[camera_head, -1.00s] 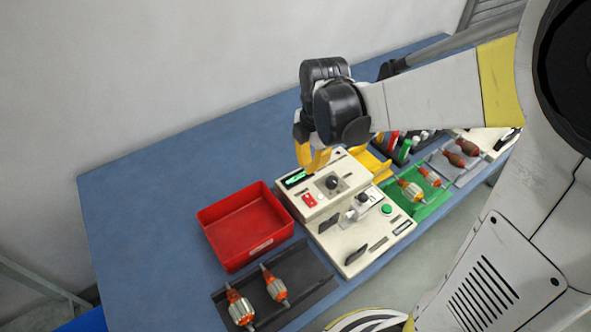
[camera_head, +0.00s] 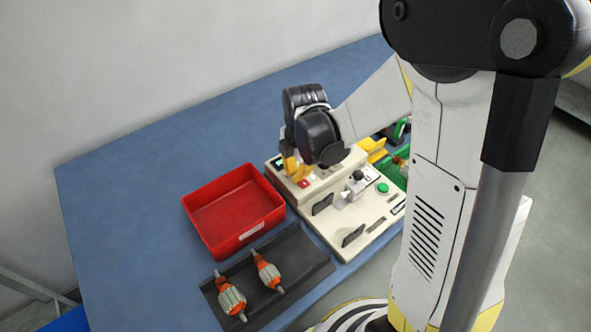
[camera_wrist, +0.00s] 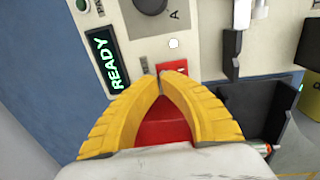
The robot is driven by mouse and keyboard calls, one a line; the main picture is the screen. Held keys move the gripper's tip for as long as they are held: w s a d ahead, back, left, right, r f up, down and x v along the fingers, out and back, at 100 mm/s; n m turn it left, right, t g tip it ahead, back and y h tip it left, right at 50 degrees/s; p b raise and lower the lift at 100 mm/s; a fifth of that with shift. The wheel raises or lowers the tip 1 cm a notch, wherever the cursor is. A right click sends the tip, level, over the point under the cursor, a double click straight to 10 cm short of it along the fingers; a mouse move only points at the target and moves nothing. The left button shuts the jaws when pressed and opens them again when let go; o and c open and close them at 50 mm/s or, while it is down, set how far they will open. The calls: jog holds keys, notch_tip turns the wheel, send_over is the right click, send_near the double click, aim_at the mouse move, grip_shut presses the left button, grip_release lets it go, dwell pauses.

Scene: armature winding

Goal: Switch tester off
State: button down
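The tester (camera_head: 375,212) is a cream box on the blue table, with a raised rear panel. Its display (camera_wrist: 107,62) is lit and reads READY in green. A red switch (camera_wrist: 172,67) sits on the panel beside the display, partly hidden by a fingertip; it also shows in the head view (camera_head: 304,184). My gripper (camera_wrist: 159,75) has its yellow fingers together at the tips with nothing between them. In the head view my gripper (camera_head: 296,177) is low over the panel, right by the red switch. I cannot tell whether the tips touch it.
A red bin (camera_head: 222,232) stands left of the tester. A dark tray (camera_head: 312,262) with two orange armatures (camera_head: 268,270) lies in front of it. A black knob (camera_head: 358,175) and green button (camera_head: 382,188) are on the tester. The table's left side is clear.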

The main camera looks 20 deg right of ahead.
dwell(0.3)
jog(key=shift+w+f+b, duration=0.15)
jog(key=shift+f+b, duration=0.35)
jog(key=shift+f, duration=0.1)
jog(key=shift+r, duration=0.25)
jog(key=shift+r+p, duration=0.7)
jog(key=shift+p, duration=0.05)
